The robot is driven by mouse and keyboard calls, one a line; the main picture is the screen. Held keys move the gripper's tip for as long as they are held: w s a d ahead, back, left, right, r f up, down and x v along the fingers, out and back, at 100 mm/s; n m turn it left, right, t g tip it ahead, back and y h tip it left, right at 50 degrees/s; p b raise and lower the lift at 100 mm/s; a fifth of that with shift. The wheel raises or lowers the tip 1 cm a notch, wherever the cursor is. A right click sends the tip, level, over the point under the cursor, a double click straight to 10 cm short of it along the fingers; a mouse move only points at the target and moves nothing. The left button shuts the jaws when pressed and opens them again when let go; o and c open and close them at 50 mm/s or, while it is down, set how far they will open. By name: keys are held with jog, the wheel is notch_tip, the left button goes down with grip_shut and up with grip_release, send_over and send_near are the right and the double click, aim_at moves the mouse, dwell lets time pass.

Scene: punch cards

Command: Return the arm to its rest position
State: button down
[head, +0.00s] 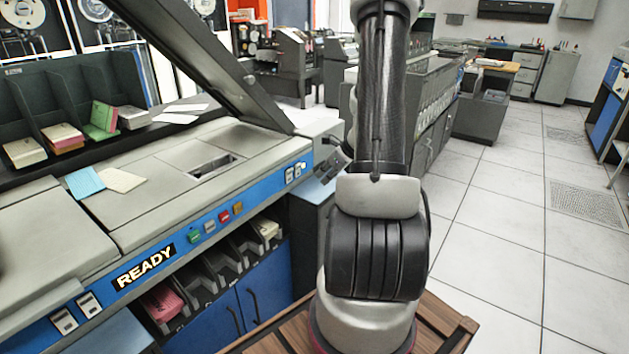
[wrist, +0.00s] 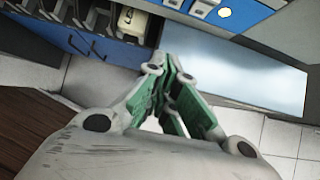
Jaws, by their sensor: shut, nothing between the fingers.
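My arm (head: 380,120) rises from its base in the middle of the head view, with its upper link standing nearly upright. My gripper (head: 330,166) shows small and partly hidden left of the arm, by the right end of the card machine. In the wrist view my gripper (wrist: 172,65) has its green-padded fingers drawn together at the tips, with nothing between them. The fingers point toward the blue machine front and look clear of it.
The card machine (head: 190,155) with a lit READY sign stands at left, its dark lid raised. Card stacks (head: 62,136) sit in the rack behind, and loose blue (head: 86,182) and cream (head: 121,180) cards lie on top. Pink cards (head: 162,300) fill a lower pocket. Tiled floor (head: 520,240) is open at right.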

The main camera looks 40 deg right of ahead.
jog(key=shift+s+d+r, duration=0.1)
jog(key=shift+s+r, duration=0.35)
jog(key=shift+s, duration=0.15)
jog(key=s+a+r+n+g+y, duration=0.1)
jog(key=s+a+r+n+g, duration=0.15)
jog(key=s+a+n, duration=0.4)
jog(key=s+a+r+n+g+y, duration=0.1)
jog(key=s+a+r+n+g, duration=0.2)
jog(key=n, duration=0.6)
jog(key=s+a+r+n+t+h, duration=0.1)
jog(key=s+a+r+n+h, duration=0.1)
jog(key=s+a+r+n, duration=0.3)
jog(key=s+a+r+n+t+h, duration=0.1)
jog(key=s+a+r+n, duration=0.4)
jog(key=r+n, duration=0.7)
jog(key=shift+s+a+r+t+h, duration=0.35)
jog(key=shift+s+a+r+h, duration=0.1)
jog(key=shift+a+h, duration=0.1)
